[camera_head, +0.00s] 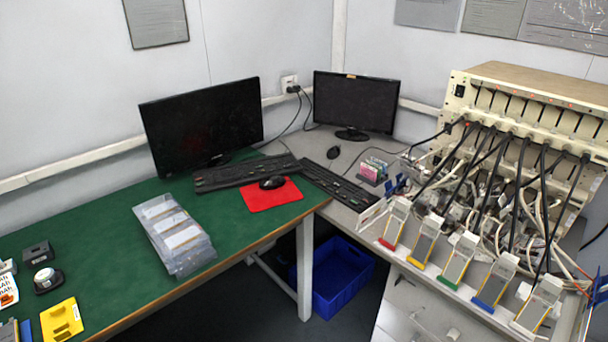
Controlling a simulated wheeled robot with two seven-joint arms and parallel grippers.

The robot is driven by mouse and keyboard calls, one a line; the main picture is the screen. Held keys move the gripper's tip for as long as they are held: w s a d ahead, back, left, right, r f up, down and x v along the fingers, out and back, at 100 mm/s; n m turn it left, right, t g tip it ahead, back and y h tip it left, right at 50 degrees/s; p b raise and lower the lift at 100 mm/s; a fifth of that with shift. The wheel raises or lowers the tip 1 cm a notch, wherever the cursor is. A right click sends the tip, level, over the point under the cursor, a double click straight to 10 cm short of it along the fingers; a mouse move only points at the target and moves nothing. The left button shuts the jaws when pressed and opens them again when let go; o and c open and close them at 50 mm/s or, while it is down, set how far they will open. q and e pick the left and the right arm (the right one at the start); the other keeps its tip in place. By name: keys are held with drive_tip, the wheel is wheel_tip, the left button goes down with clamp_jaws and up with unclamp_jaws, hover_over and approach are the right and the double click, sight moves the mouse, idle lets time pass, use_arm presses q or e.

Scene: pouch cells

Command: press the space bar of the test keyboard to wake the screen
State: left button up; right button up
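Two black keyboards are in view. One keyboard (338,184) lies on the grey bench at the right, angled towards the tester rack, in front of a dark monitor (355,103). The other keyboard (246,173) lies on the green table in front of a larger dark monitor (203,124). Both screens are black. The space bars are too small to make out, and no label shows which keyboard is the test one. Neither of my grippers is in view.
A tester rack (530,100) with cables and several clamp holders fills the right. A mouse (272,182) sits on a red mat (258,199); another mouse (333,152) is on the bench. Bagged cells (175,235) lie on the green table (110,265). A blue crate (340,278) stands below.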

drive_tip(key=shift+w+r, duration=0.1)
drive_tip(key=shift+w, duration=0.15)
